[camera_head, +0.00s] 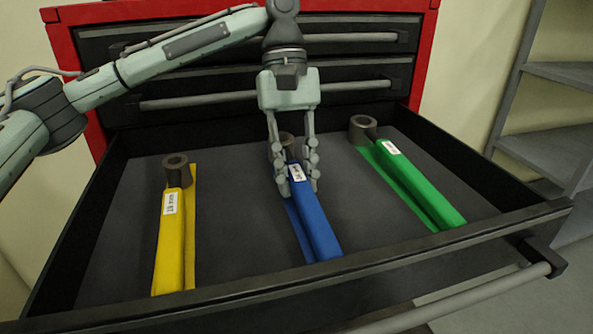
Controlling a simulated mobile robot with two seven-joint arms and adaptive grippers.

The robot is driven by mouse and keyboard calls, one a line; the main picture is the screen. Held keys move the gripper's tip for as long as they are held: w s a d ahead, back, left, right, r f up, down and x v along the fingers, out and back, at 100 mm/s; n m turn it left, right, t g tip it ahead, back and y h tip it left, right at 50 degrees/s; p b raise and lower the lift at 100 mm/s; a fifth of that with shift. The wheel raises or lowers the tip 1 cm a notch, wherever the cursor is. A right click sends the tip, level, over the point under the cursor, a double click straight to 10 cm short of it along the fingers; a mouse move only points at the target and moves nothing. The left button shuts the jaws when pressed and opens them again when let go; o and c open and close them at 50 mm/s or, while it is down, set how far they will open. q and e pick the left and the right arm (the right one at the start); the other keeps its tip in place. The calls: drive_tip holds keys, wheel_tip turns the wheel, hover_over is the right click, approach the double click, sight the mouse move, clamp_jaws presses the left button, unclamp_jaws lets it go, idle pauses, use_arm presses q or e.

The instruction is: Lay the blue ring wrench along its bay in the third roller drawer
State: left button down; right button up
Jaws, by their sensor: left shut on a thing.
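The blue ring wrench (318,224) has a long blue handle with a white label and a dark ring at its far end. It lies lengthwise in the middle of the open drawer (236,222), over a blue strip (296,228) that shows along its left side. My left gripper (294,182) points down over the wrench, its fingers shut on the handle near the label. The fingers partly hide the ring end. Whether the wrench touches the drawer floor is hard to tell. My right gripper is not in view.
A yellow wrench (171,240) lies on a yellow strip at left, and a green wrench (427,187) on a green strip at right. Closed drawers (350,75) of the red cabinet (66,50) stand behind. Grey shelves (550,150) are at right.

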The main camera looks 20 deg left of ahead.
use_arm(q)
drive_tip(key=shift+f, duration=0.1)
drive_tip(key=c, duration=1.2)
unclamp_jaws()
drive_tip(key=v, duration=1.2)
